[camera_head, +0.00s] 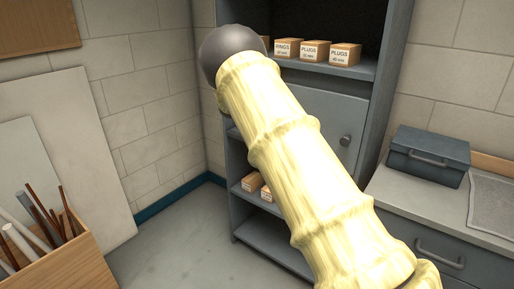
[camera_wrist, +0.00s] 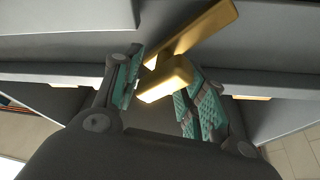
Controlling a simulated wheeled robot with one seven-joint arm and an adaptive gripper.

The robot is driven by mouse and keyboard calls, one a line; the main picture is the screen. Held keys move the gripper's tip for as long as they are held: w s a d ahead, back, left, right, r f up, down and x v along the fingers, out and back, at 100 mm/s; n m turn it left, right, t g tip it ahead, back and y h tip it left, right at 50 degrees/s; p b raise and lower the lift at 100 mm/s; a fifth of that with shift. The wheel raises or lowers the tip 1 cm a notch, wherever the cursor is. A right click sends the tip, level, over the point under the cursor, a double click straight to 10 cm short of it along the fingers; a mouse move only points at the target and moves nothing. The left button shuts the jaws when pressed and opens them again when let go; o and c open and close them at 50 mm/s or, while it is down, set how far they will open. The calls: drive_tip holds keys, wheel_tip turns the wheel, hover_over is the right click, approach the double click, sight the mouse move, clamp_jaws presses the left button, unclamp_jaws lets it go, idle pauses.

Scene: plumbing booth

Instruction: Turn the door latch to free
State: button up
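The grey cabinet door (camera_head: 324,118) is closed in the head view, with a small round grey knob (camera_head: 345,140) near its right edge. My arm covers the door's left part, and no brass latch shows there. In the wrist view, a brass latch has a long flat bar (camera_wrist: 205,28) slanting to the upper right and a thick block-like handle (camera_wrist: 166,80). My gripper (camera_wrist: 160,76) has its two teal-padded fingers spread on either side of this handle. I cannot tell whether the pads touch it. In the head view my gripper is hidden behind my arm.
Shelves above and below the door hold labelled boxes (camera_head: 315,51). A grey toolbox (camera_head: 429,155) stands on the counter at right. A wooden crate of pipes (camera_head: 66,258) and pale panels stand at left. The floor (camera_head: 190,240) between is clear.

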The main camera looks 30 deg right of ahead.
drive_tip(key=shift+w+a+r+n+t+y+p, duration=0.15)
drive_tip(key=shift+n+t+p, duration=0.5)
drive_tip(key=shift+n+p, duration=0.65)
drive_tip(key=shift+s+d+r+n+t+y+p, duration=0.15)
drive_tip(key=shift+n+t+p, duration=0.5)
drive_tip(key=shift+n+p, duration=0.65)
drive_tip(key=f+b+v, duration=0.1)
drive_tip(key=b+v, duration=0.3)
drive_tip(key=v, duration=0.7)
drive_tip(key=s+f+n+t+y, duration=0.1)
drive_tip(key=s+f+n+y, duration=0.1)
drive_tip(key=f, duration=0.9)
drive_tip(key=s+a+f+n+t+y, duration=0.1)
drive_tip(key=s+f+n+t+y, duration=0.1)
drive_tip(key=f, duration=1)
drive_tip(key=s+n+y, duration=0.1)
drive_tip(key=n+y, duration=0.1)
drive_tip(key=n, duration=0.1)
drive_tip(key=shift+a+y, duration=0.25)
drive_tip(key=shift+y, duration=0.05)
drive_tip(key=shift+f, duration=0.15)
